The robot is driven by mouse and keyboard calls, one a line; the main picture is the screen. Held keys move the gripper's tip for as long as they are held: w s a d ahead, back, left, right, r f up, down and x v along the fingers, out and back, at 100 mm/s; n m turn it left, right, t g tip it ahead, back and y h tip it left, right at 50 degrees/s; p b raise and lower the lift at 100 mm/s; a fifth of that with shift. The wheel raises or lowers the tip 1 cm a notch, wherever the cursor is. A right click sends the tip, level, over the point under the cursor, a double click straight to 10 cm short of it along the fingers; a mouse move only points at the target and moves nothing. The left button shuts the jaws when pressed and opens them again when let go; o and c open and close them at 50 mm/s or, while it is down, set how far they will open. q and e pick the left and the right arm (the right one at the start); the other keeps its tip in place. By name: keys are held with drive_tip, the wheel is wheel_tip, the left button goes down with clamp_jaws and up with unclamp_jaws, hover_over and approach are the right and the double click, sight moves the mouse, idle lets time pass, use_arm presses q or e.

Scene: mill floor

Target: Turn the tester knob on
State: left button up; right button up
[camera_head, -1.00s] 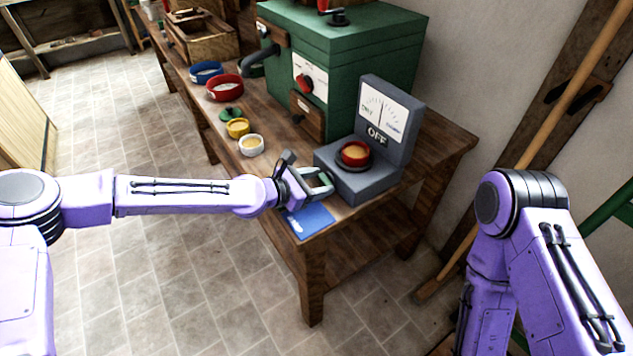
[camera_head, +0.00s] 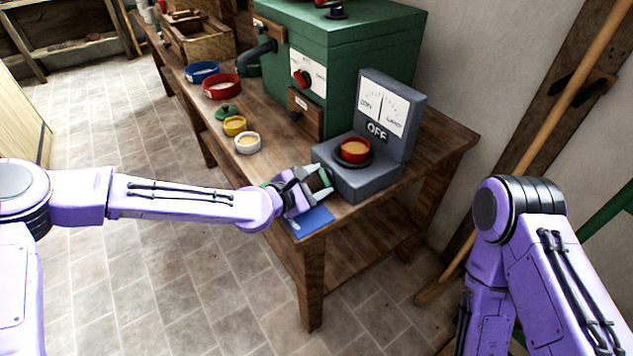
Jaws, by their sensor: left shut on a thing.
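The grey tester (camera_head: 368,182) stands on the near end of the wooden bench. Its upright panel has a white dial (camera_head: 381,107) and a dark sign (camera_head: 377,131) reading OFF. A red cup (camera_head: 355,150) with tan contents sits in the round seat on its base. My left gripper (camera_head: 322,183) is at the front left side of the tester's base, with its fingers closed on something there. This looks to be the tester knob, which the fingers mostly hide. My right gripper is out of view; only its arm shows at the right.
A blue card (camera_head: 309,221) lies at the bench's near edge, under my left gripper. A green mill (camera_head: 345,62) stands behind the tester. A broom handle (camera_head: 560,110) leans at the right.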

use_arm(q)
drive_tip(key=o, duration=1)
drive_tip(key=shift+o, duration=0.2)
drive_tip(key=shift+r, duration=0.1)
